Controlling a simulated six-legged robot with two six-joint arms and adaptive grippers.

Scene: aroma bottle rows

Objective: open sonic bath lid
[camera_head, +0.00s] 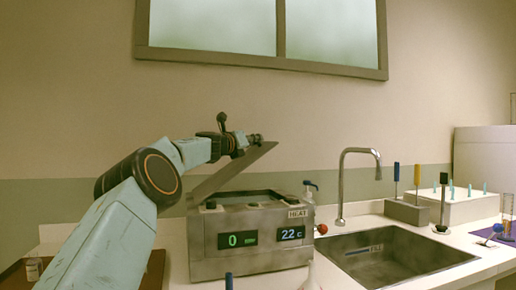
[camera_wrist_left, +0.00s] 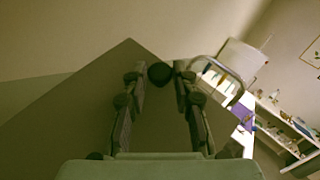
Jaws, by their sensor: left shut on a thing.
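The sonic bath (camera_head: 250,257) is a grey metal box on the counter, with lit displays reading 0 and 22 C. Its lid (camera_head: 229,174) is a flat grey panel, tilted up from the left side with its right end raised, and the basin below is partly open to view. My left gripper (camera_head: 256,139) is at the raised upper end of the lid. In the left wrist view the two fingers (camera_wrist_left: 160,82) are closed in on a dark round knob (camera_wrist_left: 160,74), with the lid's broad surface (camera_wrist_left: 75,122) behind. My right gripper is not in view.
A steel sink (camera_head: 390,262) with a tall curved faucet (camera_head: 342,185) lies right of the bath. A pump bottle (camera_head: 308,192) stands just behind the bath. A holder with screwdriver-like tools (camera_head: 407,211) and a white rack (camera_head: 460,205) are farther right.

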